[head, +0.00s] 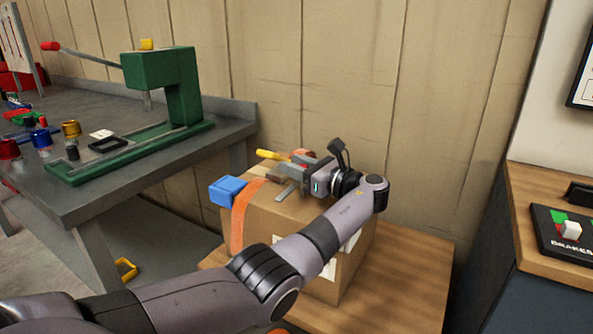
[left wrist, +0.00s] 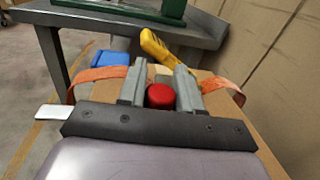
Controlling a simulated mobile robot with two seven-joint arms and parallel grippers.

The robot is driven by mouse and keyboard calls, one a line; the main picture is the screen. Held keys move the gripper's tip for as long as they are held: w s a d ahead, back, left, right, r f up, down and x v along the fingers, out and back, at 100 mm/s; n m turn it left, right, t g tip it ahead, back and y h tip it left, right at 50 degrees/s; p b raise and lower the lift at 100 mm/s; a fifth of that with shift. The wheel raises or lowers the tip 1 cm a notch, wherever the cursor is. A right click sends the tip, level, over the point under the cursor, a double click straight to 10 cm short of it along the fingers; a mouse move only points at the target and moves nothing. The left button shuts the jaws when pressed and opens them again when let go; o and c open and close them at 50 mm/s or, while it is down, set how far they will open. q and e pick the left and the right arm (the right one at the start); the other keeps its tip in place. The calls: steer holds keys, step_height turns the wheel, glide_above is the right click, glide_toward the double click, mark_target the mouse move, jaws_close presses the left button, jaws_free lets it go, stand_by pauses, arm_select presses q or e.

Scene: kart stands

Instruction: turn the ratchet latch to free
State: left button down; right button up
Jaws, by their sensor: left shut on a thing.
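A cardboard box (head: 263,223) has an orange strap (head: 240,215) over it. A ratchet with a yellow handle (head: 268,155) sits on the strap at the box top; the yellow handle also shows in the left wrist view (left wrist: 155,47), just beyond the fingertips. My left gripper (head: 296,172) is at the box top. In the left wrist view its fingers (left wrist: 158,80) are on either side of a round red knob (left wrist: 161,96), closed on it. I take the knob as part of the ratchet latch; the gripper hides much of the mechanism. My right gripper is out of view.
A blue block (head: 228,190) is at the box's left edge. The box stands on a wooden surface (head: 408,262) against a plank wall. A grey workbench (head: 105,192) with a green press (head: 180,90) stands left. A brakes panel (head: 565,235) is at right.

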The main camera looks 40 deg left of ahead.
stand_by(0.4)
arm_select(q)
steer(key=c, duration=0.8)
jaws_free()
steer(key=shift+c, duration=0.2)
steer(key=d, duration=0.7)
steer(key=shift+s, duration=0.15)
